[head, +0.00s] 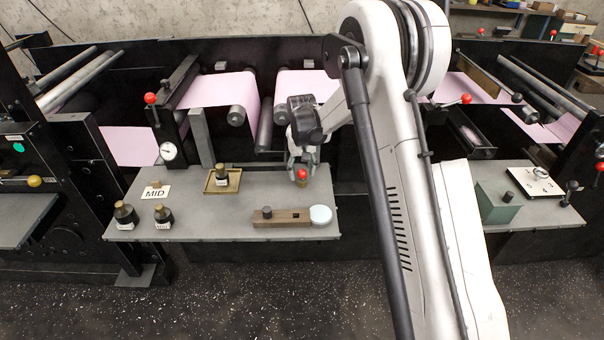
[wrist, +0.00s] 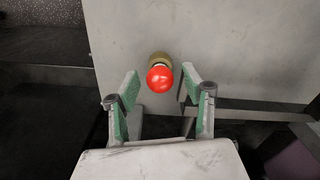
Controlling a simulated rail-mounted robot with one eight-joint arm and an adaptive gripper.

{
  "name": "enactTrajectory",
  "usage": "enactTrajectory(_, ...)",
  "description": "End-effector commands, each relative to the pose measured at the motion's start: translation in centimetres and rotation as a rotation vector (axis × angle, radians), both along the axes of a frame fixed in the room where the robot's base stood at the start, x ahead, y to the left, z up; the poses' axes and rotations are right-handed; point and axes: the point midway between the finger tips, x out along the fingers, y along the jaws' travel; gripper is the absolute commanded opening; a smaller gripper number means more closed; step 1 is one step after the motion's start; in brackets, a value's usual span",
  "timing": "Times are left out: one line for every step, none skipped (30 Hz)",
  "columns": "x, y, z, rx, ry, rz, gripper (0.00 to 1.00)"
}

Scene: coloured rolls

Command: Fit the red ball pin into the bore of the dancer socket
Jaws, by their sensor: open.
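The red ball pin (head: 301,174) stands on the grey table; in the wrist view its red ball (wrist: 160,78) tops a brass-coloured round base (wrist: 157,57). My gripper (wrist: 160,73) is open, with its green-padded fingers on either side of the ball and visible gaps between. In the head view my gripper (head: 303,158) reaches down at the pin from behind my arm. A brown bar (head: 281,221) with a dark square opening, a small dark knob and a pale round disc lies in front. I cannot tell for certain whether it is the dancer socket.
Pink web rollers (head: 237,115) stand behind the table. Bare table lies between tray and bar.

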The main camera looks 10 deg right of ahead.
Motion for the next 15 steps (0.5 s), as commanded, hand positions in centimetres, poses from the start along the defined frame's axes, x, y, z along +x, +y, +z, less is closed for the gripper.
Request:
enactTrajectory(0.0, 0.0, 0.7, 0.000, 0.000, 0.000, 0.43)
enactTrajectory(0.0, 0.0, 1.1, 0.000, 0.000, 0.000, 0.43)
enactTrajectory(-0.1, 0.0, 1.8, 0.000, 0.000, 0.000, 0.43)
enactTrajectory(0.0, 0.0, 2.4, 0.000, 0.000, 0.000, 0.43)
enactTrajectory(0.0, 0.0, 3.0, 0.000, 0.000, 0.000, 0.43)
enactTrajectory(0.0, 0.0, 3.8, 0.000, 0.000, 0.000, 0.43)
enactTrajectory(-0.1, 0.0, 4.5, 0.000, 0.000, 0.000, 0.43)
enactTrajectory(-0.1, 0.0, 5.1, 0.000, 0.000, 0.000, 0.43)
enactTrajectory(0.0, 0.0, 5.9, 0.000, 0.000, 0.000, 0.43)
enactTrajectory(-0.1, 0.0, 6.5, 0.000, 0.000, 0.000, 0.43)
enactTrajectory(-0.1, 0.0, 7.0, 0.000, 0.000, 0.000, 0.43)
enactTrajectory(0.0, 0.0, 7.7, 0.000, 0.000, 0.000, 0.43)
enactTrajectory(0.0, 0.0, 8.2, 0.000, 0.000, 0.000, 0.43)
enactTrajectory(0.0, 0.0, 8.7, 0.000, 0.000, 0.000, 0.43)
enactTrajectory(0.0, 0.1, 9.3, 0.000, 0.000, 0.000, 0.43)
